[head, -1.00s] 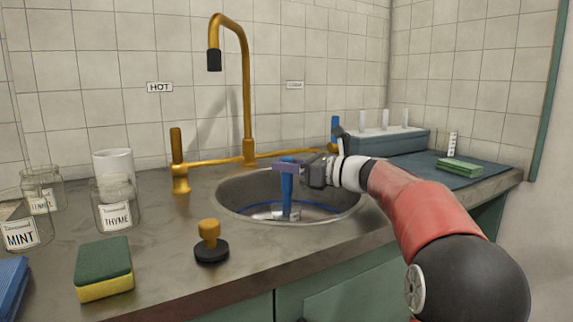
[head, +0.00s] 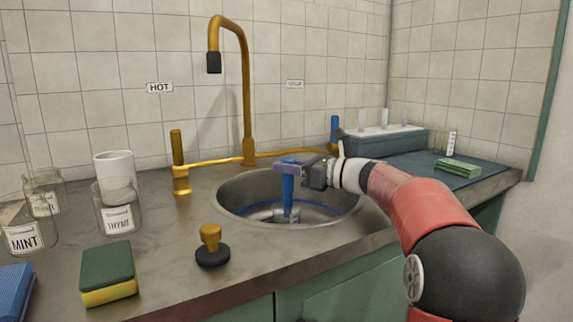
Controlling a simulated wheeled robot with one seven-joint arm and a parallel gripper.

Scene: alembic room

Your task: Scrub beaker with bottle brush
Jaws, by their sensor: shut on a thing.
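My gripper (head: 292,168) is over the round sink (head: 233,205) and is shut on the blue handle of the bottle brush (head: 287,190). The brush hangs upright, pointing down into the sink. A small clear glass vessel, perhaps the beaker (head: 287,215), shows around the brush's lower end on the sink floor. The bristles are too small to make out, and I cannot tell whether they touch the glass.
A brass faucet (head: 246,90) arches behind the sink. On the left stand labelled jars (head: 118,215), a white cup (head: 115,170) and a green-yellow sponge (head: 108,275). A black stopper with a brass knob (head: 212,250) sits before the sink. A rack (head: 375,142) stands at right.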

